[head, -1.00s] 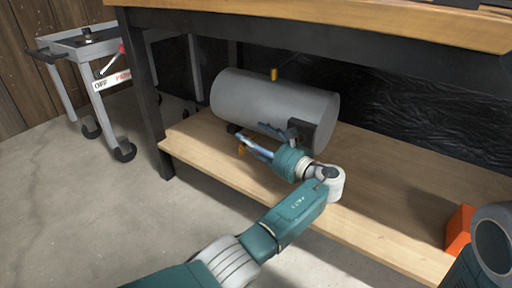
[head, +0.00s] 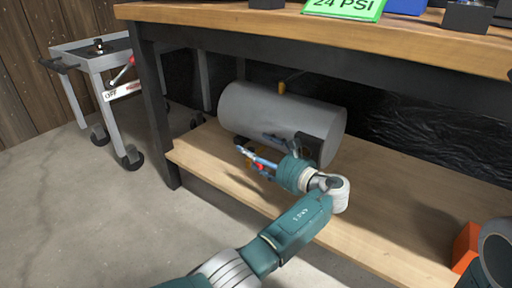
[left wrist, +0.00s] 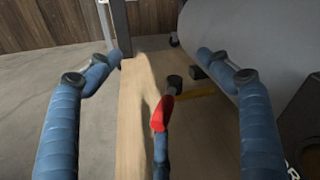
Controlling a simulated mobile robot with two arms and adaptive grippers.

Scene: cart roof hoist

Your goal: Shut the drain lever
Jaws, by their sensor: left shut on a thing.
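The drain lever (left wrist: 162,113) has a red grip and sits low beside a grey tank (head: 268,112) on the wooden lower shelf. In the left wrist view the lever lies between my left gripper's (left wrist: 158,62) blue-wrapped fingers, with a yellow fitting (left wrist: 195,95) just right of it. In the head view my left gripper (head: 250,158) is in front of the tank, just above the shelf, shut on the lever. A small bit of red shows at its fingers there; the exact contact is hidden. My right gripper is not in view.
The workbench top (head: 400,35) overhangs the tank, and a dark leg (head: 158,115) stands at left. A grey cart (head: 90,50) with a lever marked OFF is further left. An orange block (head: 466,247) sits on the shelf at right. The shelf (head: 375,205) between is clear.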

